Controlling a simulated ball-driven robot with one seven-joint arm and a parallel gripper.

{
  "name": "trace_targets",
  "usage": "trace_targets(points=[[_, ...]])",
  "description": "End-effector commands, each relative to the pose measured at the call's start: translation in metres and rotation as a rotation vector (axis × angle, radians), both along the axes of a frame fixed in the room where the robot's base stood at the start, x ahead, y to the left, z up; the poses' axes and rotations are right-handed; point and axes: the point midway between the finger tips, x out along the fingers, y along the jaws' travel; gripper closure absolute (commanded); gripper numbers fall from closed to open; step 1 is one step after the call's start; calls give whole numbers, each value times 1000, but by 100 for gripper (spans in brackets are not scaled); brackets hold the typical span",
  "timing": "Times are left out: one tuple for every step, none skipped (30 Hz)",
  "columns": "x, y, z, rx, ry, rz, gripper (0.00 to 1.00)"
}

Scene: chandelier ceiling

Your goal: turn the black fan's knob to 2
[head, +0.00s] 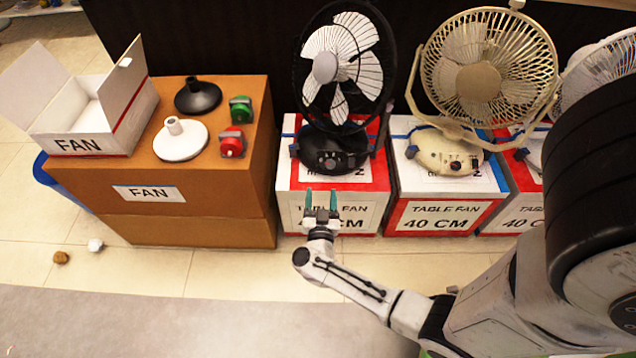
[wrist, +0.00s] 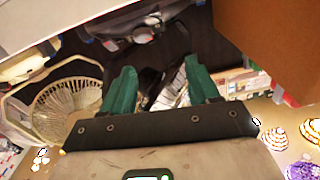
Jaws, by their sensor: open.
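The black fan (head: 345,62) stands on a white and red box in the middle of the head view. Its black base (head: 312,150) carries a small knob (head: 330,160) on the front; the number it points to is too small to read. In the wrist view, the fan's base and knob (wrist: 143,34) show near the top centre. My gripper (head: 321,198) is open, with two green fingers apart and nothing between them. In the head view it appears below the knob, in front of the box, and is not touching the knob. The fingers also show in the wrist view (wrist: 160,78).
A cream fan (head: 480,80) stands on the box (head: 445,215) to the right, with another fan partly hidden at the far right. A brown carton (head: 190,215) to the left holds fan parts and an open white box (head: 115,100). Floor in front is mostly clear.

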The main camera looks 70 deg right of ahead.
Motion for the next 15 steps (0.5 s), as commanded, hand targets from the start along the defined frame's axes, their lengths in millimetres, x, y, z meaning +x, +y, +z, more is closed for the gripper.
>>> trace_targets(points=[[-8,-2,-9,-1,10,-40,40],[-12,-3,-11,-2,15,-60,40],[-16,-4,-13,-1,21,-79,40],[-18,-5,-14,-2,23,-90,40],[-19,-7,-15,-2,26,-96,40],[-19,-9,-15,-2,27,-101,40],[-19,-12,-15,-3,25,-102,40],[-18,-15,-15,-3,25,-102,40],[-16,-19,-16,-2,24,-101,40],[-14,-23,-16,-3,23,-102,40],[-13,-28,-16,-3,22,-101,40],[-11,-35,-16,-3,22,-101,40],[-9,-40,-16,-3,21,-101,40],[-7,-46,-17,-4,21,-101,40],[-5,-53,-17,-4,21,-101,40]])
